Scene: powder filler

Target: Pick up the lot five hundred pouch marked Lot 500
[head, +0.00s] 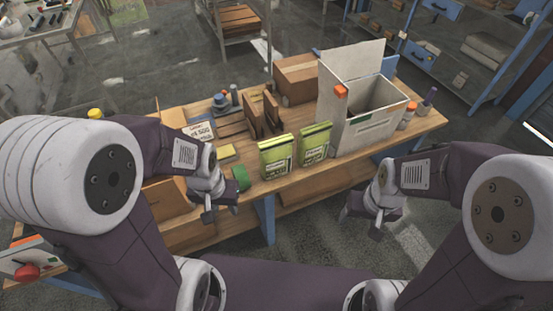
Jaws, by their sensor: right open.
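Two green pouches stand upright side by side at the front edge of the wooden bench: a left pouch (275,158) and a right pouch (315,145). Their printing is too small to read. A white card (199,131) behind my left arm shows what looks like "500"; the arm partly hides it. My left gripper (221,212) hangs in front of the bench, left of and nearer than the pouches, with its fingers apart and empty. My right gripper (360,223) is open and empty, right of and nearer than the pouches, off the bench's front edge.
A large white open-lidded box (366,128) stands right of the pouches. A cardboard box (296,80) and a wooden rack (262,113) stand behind. A green block (241,178) lies left of the pouches. Small bottles (409,115) stand at the right end.

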